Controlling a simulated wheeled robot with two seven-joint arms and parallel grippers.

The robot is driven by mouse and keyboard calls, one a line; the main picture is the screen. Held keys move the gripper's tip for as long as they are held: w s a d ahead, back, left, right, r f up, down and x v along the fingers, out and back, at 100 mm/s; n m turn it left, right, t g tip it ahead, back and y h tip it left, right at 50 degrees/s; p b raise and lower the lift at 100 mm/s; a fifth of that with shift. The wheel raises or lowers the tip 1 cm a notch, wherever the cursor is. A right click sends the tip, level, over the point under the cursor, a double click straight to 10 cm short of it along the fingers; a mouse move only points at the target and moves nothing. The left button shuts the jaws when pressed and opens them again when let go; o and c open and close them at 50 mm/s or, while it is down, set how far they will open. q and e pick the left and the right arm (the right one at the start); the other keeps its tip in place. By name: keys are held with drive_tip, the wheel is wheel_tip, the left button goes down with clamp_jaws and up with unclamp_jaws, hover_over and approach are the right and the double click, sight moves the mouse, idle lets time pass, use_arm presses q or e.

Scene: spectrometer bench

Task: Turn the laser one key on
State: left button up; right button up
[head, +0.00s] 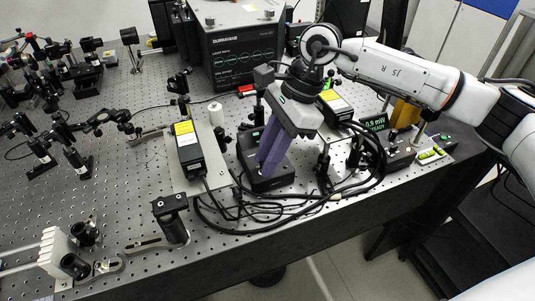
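A black control box (275,181) sits on the optical bench near its front edge, right of the centre-left laser. My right gripper (266,168) reaches down from the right arm, with its purple fingers pointing at the top of this box. The fingertips are at or just above the box; I cannot tell whether they touch it. The fingers hide the middle of the box top, so no key can be made out there. The gap between the fingers is unclear. My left gripper is out of view.
A black laser module (188,150) with a yellow label stands left of the box, another (336,106) behind right. Black cables (236,212) loop along the front. A green display (375,124) stands at right. A large black instrument (240,58) stands behind.

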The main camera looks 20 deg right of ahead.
clamp_jaws()
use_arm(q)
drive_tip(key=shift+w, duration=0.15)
